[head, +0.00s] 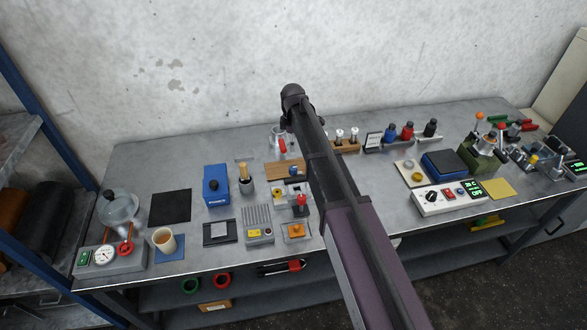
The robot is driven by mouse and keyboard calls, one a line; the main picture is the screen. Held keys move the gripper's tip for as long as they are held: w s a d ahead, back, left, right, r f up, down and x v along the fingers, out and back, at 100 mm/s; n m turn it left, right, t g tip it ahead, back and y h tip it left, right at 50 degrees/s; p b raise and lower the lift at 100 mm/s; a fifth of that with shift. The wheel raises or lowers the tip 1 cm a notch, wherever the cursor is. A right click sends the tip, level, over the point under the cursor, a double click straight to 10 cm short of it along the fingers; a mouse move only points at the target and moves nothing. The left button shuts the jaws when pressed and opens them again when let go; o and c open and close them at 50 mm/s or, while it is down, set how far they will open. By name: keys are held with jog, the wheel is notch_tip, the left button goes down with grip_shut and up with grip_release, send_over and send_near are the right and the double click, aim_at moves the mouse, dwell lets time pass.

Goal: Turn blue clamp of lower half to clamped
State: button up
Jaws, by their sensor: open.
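My gripper's fingers do not show in the head view. My own arm crosses the middle of the picture and bends at the back, covering part of the bench. A small blue part (293,170) stands on a wooden block (277,168) just left of my arm. It is too small to tell whether it is the blue clamp or how its handle is set. Behind it is a metal fixture with a red handle (282,146), partly close against my arm. A group of small metal fixtures with coloured knobs (485,145) stands at the right end; no blue clamp can be made out there.
The metal bench (135,210) is crowded. A blue box (216,186), a beige cup (164,240) and a glass vessel (119,208) stand left. A white control box (447,198) and a blue-topped scale (444,162) are right. The concrete wall is behind.

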aim_at(293, 167)
jog(key=shift+f, duration=0.15)
notch_tip(293, 167, down, 14)
jog(key=b, duration=1.3)
jog(key=shift+r+b, duration=0.25)
jog(key=shift+b, duration=0.15)
